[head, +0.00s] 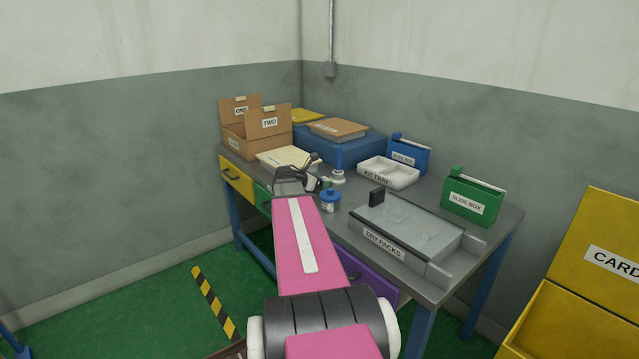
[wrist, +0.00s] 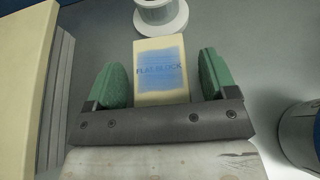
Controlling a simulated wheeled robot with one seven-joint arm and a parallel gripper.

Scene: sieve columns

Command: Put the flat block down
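The flat block (wrist: 161,72) is cream with a blue label reading "FLAT BLOCK". In the wrist view it lies flat, apparently on the grey table top (wrist: 230,30), between and just beyond my gripper's green fingers. My gripper (wrist: 163,78) is open, with a narrow gap visible on the right side of the block and little or none on the left. In the head view my gripper (head: 312,181) is low over the table's left part, and my arm hides most of the area there. I cannot make out the block in that view.
A white spool (wrist: 161,15) stands just beyond the block. A cream-topped stack (wrist: 22,70) is close on the left, and a blue-lidded jar (head: 330,201) on the right. The kit tray (head: 388,173) and the dry packs case (head: 405,226) are farther right.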

